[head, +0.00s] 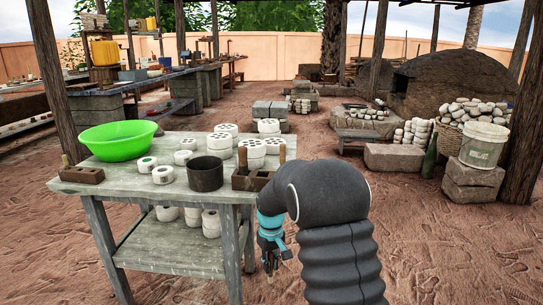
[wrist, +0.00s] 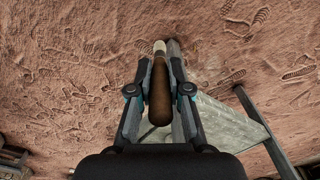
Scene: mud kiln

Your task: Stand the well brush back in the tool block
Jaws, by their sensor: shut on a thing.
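My gripper (head: 271,262) hangs low beside the right end of the grey table, below its top. In the wrist view my gripper (wrist: 160,66) is shut on the well brush (wrist: 159,95), a brown rounded handle with a pale end between the fingertips. The brush is hard to make out in the head view. A brown block (head: 241,182) with upright wooden handles stands at the table's right front, partly hidden by my arm. Another brown block (head: 82,175), with one handle in it, sits at the left front. I cannot tell which is the tool block.
The grey table (head: 130,190) holds a green bowl (head: 118,139), a dark pot (head: 205,174) and several white round pieces. Its edge and leg also show in the wrist view (wrist: 225,122). The sandy ground right of it is open. A white bucket (head: 483,145) stands far right.

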